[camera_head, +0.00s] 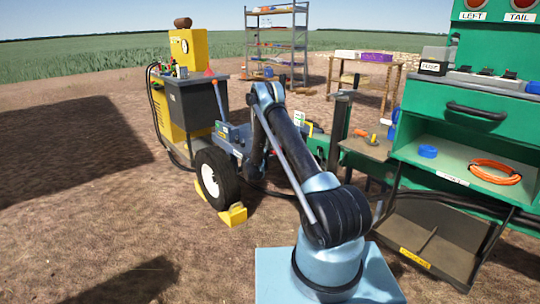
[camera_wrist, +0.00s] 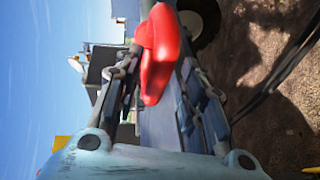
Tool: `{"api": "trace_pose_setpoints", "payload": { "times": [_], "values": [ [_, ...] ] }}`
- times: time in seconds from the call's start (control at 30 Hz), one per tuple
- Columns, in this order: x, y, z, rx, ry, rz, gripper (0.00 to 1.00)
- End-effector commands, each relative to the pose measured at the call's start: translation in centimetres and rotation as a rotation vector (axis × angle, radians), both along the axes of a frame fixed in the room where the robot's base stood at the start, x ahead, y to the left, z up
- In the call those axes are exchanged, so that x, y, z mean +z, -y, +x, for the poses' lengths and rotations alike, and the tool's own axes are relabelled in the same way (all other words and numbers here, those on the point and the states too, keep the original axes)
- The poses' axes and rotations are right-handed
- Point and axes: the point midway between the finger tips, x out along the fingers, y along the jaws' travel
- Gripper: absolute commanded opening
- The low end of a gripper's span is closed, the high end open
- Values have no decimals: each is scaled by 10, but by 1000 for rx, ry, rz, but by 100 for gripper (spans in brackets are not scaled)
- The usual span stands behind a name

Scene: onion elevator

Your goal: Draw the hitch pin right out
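The red handle (camera_wrist: 160,55), which I take for the top of the hitch pin, shows in the wrist view. It fills the gap between the fingers of my gripper (camera_wrist: 160,65). The fingers lean inward and appear shut on the handle from both sides. The pin's shaft and the hole it belongs to are hidden, so I cannot tell how deep it sits. In the head view my arm hides the gripper and the pin; the arm reaches toward the blue trailer frame (camera_head: 234,142).
A black wheel (camera_head: 216,178) with yellow chocks (camera_head: 234,214) stands left of my arm. A yellow machine (camera_head: 189,48) stands behind it. A green workstation (camera_head: 460,140) with shelves is close on the right. Open dirt lies at the front left.

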Motion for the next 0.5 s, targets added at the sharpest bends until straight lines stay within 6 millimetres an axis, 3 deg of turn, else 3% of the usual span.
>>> {"api": "trace_pose_setpoints", "payload": {
  "times": [0.17, 0.5],
  "values": [
    [3, -9, -12, 3, 0, 0, 37],
    [13, -41, -65, 3, -1, 0, 37]
  ]
}}
